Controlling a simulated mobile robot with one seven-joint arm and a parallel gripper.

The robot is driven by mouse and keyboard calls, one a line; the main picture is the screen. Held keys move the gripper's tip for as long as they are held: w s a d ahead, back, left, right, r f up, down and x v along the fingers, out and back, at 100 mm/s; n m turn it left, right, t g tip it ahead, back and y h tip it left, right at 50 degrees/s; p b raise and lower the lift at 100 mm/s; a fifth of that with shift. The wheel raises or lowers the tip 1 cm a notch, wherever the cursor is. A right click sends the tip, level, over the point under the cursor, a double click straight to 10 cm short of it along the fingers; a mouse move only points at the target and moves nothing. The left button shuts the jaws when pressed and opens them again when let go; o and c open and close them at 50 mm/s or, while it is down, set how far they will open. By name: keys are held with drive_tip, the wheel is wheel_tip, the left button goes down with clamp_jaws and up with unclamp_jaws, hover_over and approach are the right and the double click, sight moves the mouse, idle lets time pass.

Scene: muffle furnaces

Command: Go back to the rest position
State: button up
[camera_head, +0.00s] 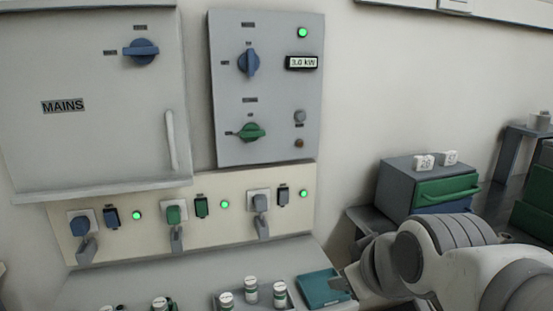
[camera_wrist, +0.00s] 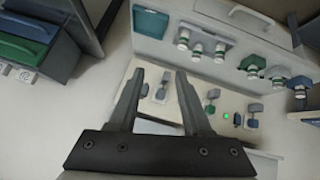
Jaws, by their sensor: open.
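My gripper (camera_wrist: 158,98) shows in the wrist view with its two fingers spread apart and nothing between them. Beyond the fingers is the cream socket panel with plugs and switches. In the head view my arm comes in from the lower right, and the fingers are hardly visible there, near the teal tray (camera_head: 322,290). The socket panel (camera_head: 190,256) also shows in the head view, with three plugs and three green lights.
A grey MAINS cabinet (camera_head: 95,140) and a control panel (camera_head: 228,140) with knobs and a 3.0 kW display are on the wall. Several white-capped jars (camera_head: 251,290) stand on the bench. A drawer unit (camera_head: 397,185) is beside my arm.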

drive_tip(key=s+d+m+g+h+p, duration=0.1)
drive_tip(key=s+d+m+g+p, duration=0.2)
drive_tip(key=s+m, duration=0.35)
wheel_tip(320, 180, up, 18)
drive_tip(key=s+n+p, duration=0.1)
drive_tip(key=p, duration=1.6)
drive_tip(key=shift+s+a+f+p, duration=0.2)
drive_tip(key=shift+s+f+p, duration=0.05)
drive_tip(key=shift+s+p, duration=0.1)
drive_tip(key=shift+a+n, duration=0.1)
drive_tip(key=shift+n, duration=0.15)
